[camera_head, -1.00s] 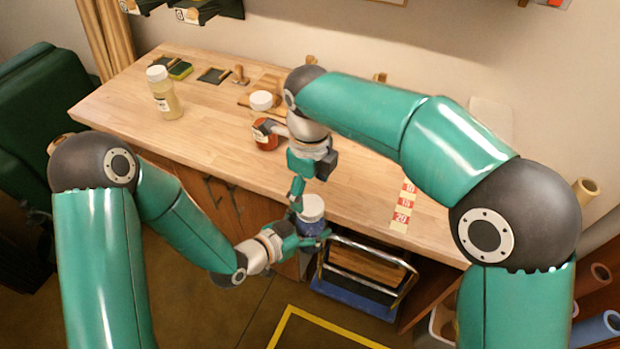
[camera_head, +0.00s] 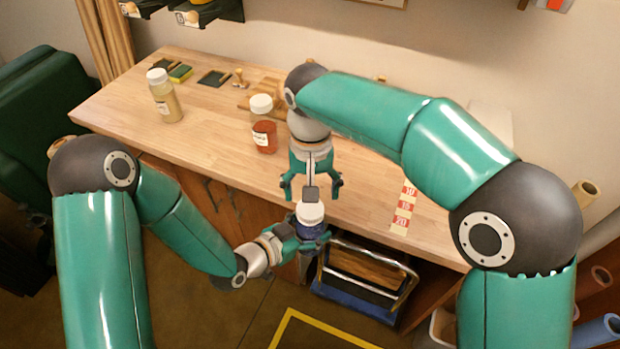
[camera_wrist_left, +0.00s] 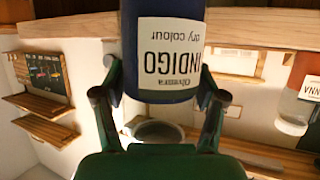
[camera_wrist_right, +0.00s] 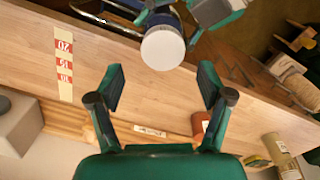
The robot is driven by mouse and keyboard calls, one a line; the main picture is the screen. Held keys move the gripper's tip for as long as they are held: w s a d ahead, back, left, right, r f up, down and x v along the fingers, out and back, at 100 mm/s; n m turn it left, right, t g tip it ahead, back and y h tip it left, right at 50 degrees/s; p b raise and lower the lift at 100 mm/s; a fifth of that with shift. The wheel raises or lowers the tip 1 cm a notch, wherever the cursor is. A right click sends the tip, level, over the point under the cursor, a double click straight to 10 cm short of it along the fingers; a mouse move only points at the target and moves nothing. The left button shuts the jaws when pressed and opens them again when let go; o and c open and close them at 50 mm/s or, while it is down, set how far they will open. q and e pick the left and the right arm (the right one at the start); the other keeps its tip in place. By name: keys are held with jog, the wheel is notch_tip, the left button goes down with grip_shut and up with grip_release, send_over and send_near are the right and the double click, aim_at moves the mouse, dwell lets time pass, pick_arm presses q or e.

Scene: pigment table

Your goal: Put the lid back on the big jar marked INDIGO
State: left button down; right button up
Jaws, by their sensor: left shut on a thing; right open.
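The big jar (camera_head: 309,229), dark blue, is upright in my left gripper (camera_head: 306,240) off the table's front edge. Its INDIGO label (camera_wrist_left: 170,55) shows upside down in the left wrist view. A white lid (camera_head: 311,212) is on top of the jar; it also shows in the right wrist view (camera_wrist_right: 162,48). I cannot tell how tight it is. My left gripper (camera_wrist_left: 158,88) is shut on the jar's body. My right gripper (camera_head: 310,190) is open and empty just behind the lid in the head view, its fingers (camera_wrist_right: 161,85) apart and clear of it.
A red-brown jar with a white lid (camera_head: 264,136) stands on the wooden table (camera_head: 215,120) behind. A pale yellow jar (camera_head: 166,102) stands at the left. A numbered strip (camera_head: 403,208) lies to the right. A rack with a metal handle (camera_head: 362,278) is below right of the held jar.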

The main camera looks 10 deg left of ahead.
aim_at(310, 207)
jog(key=n, duration=0.6)
jog(key=shift+r+n, duration=0.25)
jog(key=shift+n, duration=0.15)
jog(key=n, duration=0.4)
jog(key=shift+r, duration=0.15)
jog(key=n, duration=0.4)
jog(key=shift+r+n, duration=0.15)
jog(key=shift+n, duration=0.15)
jog(key=n, duration=0.4)
jog(key=shift+r+n, duration=0.25)
jog(key=shift+n, duration=0.15)
jog(key=shift+r+n, duration=0.2)
jog(key=shift+n, duration=0.6)
jog(key=shift+w+a+r, duration=0.1)
jog(key=shift+a+r, duration=0.05)
jog(key=shift+r, duration=0.15)
jog(key=shift+f, duration=4.05)
